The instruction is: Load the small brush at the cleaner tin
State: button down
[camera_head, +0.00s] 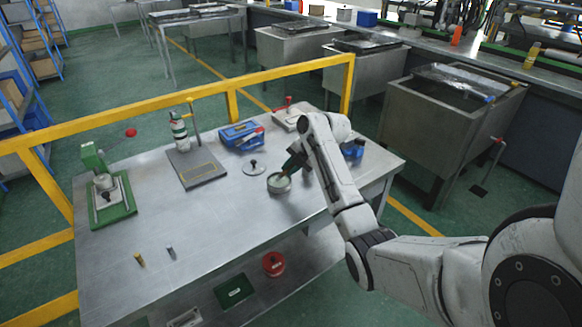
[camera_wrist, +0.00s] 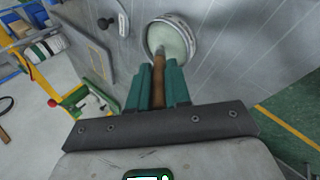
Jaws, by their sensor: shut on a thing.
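The cleaner tin (camera_head: 280,187) is a small round open tin with pale green contents. It stands on the metal table right of its lid (camera_head: 253,168); in the wrist view the tin (camera_wrist: 188,24) is at the top centre. My gripper (camera_head: 292,165), with green fingers, is above the tin. In the wrist view my gripper (camera_wrist: 159,75) is shut on the small brush (camera_wrist: 158,90), whose handle is brown. The brush points into the tin and its tip overlaps the pale contents. I cannot tell how deep the bristles reach.
A blue box (camera_head: 242,136), a bottle on a grey stand (camera_head: 195,170) and a green press (camera_head: 110,200) stand on the table (camera_head: 190,232). Blue containers (camera_head: 353,152) are right of my gripper. A yellow rail (camera_head: 180,100) runs behind. The table's front middle is mostly clear.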

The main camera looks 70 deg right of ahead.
jog(key=shift+r+p, duration=2)
jog(key=shift+r, duration=1.35)
jog(key=shift+f, duration=0.1)
